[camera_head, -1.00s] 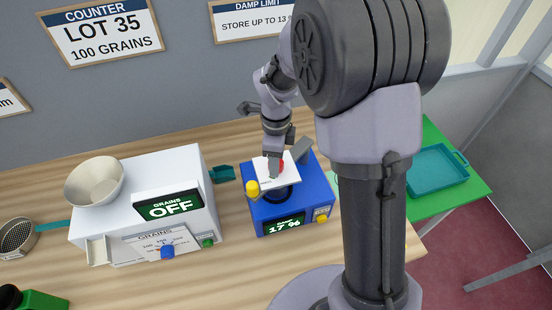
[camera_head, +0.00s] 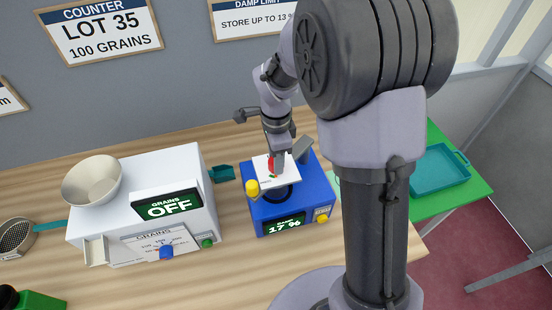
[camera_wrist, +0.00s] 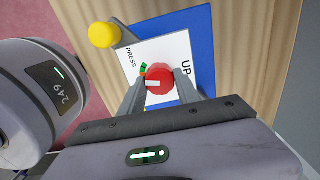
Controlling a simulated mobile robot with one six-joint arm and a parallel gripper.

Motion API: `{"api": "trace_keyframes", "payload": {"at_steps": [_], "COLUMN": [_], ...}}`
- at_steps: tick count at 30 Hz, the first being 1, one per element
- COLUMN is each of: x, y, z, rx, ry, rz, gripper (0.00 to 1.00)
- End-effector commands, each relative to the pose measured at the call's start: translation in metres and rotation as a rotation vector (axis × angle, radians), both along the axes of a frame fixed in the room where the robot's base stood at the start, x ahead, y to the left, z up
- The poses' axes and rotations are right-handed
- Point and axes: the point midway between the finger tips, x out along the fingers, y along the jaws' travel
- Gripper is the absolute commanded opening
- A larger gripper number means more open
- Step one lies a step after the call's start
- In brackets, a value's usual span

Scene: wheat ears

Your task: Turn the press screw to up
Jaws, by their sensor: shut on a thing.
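The press screw is a red round knob (camera_wrist: 159,78) with a white pointer bar, on a white plate (camera_wrist: 125,72) lettered PRESS and UP. In the wrist view its white bar points left, away from UP, and a small green mark sits beside it. My gripper (camera_wrist: 161,82) has one finger on each side of the knob and is shut on it. In the head view the knob (camera_head: 271,166) shows partly behind my gripper (camera_head: 278,160), on top of the blue meter (camera_head: 320,187), whose display reads 17 %.
A yellow knob (camera_head: 252,187) stands at the plate's front left corner. A white grain counter (camera_head: 135,180) with a bowl (camera_head: 93,182) and a display reading OFF stands to the left. A teal tray (camera_head: 438,172) lies on a green table at right. Bare wood lies in front of the meter.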

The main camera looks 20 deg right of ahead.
Motion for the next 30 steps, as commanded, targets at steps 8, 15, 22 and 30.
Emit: {"api": "trace_keyframes", "payload": {"at_steps": [8, 15, 22, 30], "x": [0.0006, 0.0005, 0.0006, 0.0009], "y": [0.0, 0.0, 0.0001, 0.0001], "z": [0.0003, 0.0007, 0.001, 0.0015], "rx": [0.0, 0.0, -0.001, -0.001], "ry": [-0.002, -0.001, -0.002, -0.002], "rz": [0.258, 0.486, 0.704, 0.961], "gripper": [0.0, 0.0, 0.0, 0.0]}}
